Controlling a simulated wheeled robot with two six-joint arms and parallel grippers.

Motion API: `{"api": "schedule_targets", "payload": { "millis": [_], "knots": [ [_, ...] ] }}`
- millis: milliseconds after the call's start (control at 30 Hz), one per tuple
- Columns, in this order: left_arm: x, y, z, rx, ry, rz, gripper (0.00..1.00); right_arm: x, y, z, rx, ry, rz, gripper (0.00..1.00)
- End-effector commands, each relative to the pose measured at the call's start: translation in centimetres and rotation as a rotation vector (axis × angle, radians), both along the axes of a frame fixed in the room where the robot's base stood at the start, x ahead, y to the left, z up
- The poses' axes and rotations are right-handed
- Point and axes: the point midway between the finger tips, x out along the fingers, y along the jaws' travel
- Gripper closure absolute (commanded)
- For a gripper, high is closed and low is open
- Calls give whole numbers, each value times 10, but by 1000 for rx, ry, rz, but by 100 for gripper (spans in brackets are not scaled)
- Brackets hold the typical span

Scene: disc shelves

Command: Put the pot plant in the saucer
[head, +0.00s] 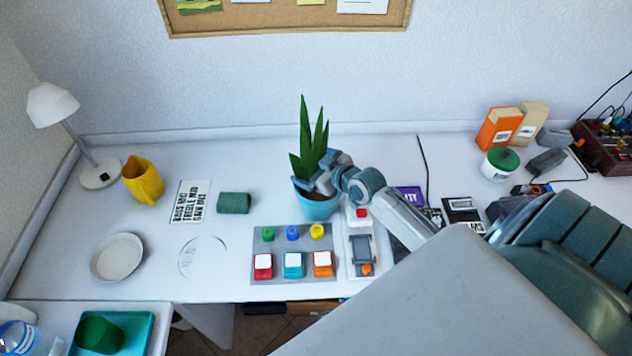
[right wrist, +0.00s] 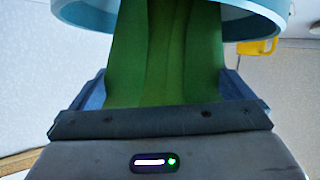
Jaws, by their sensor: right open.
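The pot plant, with long green leaves (head: 307,150) in a light blue pot (head: 318,208), stands at the back middle of the desk. My right gripper (head: 318,182) is at the plant, just above the pot rim. In the right wrist view the open fingers (right wrist: 160,85) lie on either side of the green leaves (right wrist: 165,45), with the blue pot rim (right wrist: 265,22) at the top edge. The pale round saucer (head: 118,257) lies empty at the left of the desk. My left gripper is out of view.
A thin drawn circle (head: 203,257) marks the desk right of the saucer. A button board (head: 293,252) lies in front of the pot.

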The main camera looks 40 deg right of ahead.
Motion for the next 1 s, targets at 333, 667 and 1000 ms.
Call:
{"api": "schedule_targets", "payload": {
  "millis": [333, 667, 1000],
  "knots": [
    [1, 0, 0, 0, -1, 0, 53, 0, 0, 0, -1, 0, 0, 43],
    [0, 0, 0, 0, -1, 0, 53, 1, 0, 3, -1, -6, 1, 82],
    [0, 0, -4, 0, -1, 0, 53, 1, 0, 28, -5, -10, 3, 82]
  ]
}}
